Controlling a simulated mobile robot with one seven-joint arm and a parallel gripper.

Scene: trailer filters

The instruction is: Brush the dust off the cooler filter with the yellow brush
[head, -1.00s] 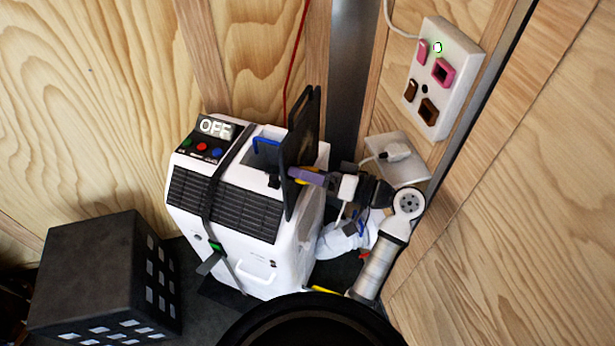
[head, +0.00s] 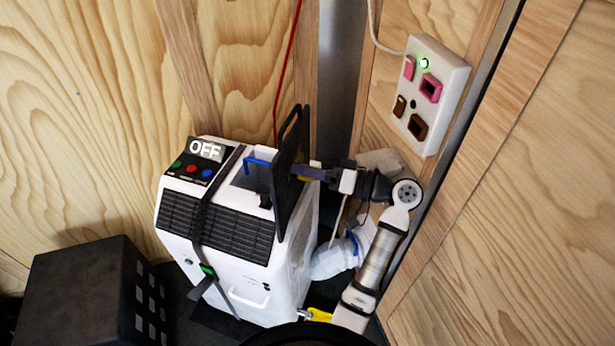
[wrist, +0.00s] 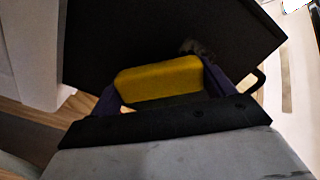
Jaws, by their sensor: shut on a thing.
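The cooler (head: 235,285) is a white machine with an OFF display on its top left. The black cooler filter (head: 284,185) stands upright out of the open bay in its top. My gripper (head: 302,173) reaches in from the right, with its purple fingers close against the filter's right face. In the wrist view the fingers are shut on the yellow brush (wrist: 160,80), a rounded block. The filter's dark face (wrist: 130,35) fills the view behind it, with a small greyish dust patch (wrist: 196,47) just above the brush's right end. Whether the brush touches the face is hidden.
A dark box (head: 85,290) with square holes stands at lower left. Wooden walls close in behind and to the right. A socket panel (head: 440,75) hangs on the right wall. A white hose (head: 335,262) lies between the cooler and my arm.

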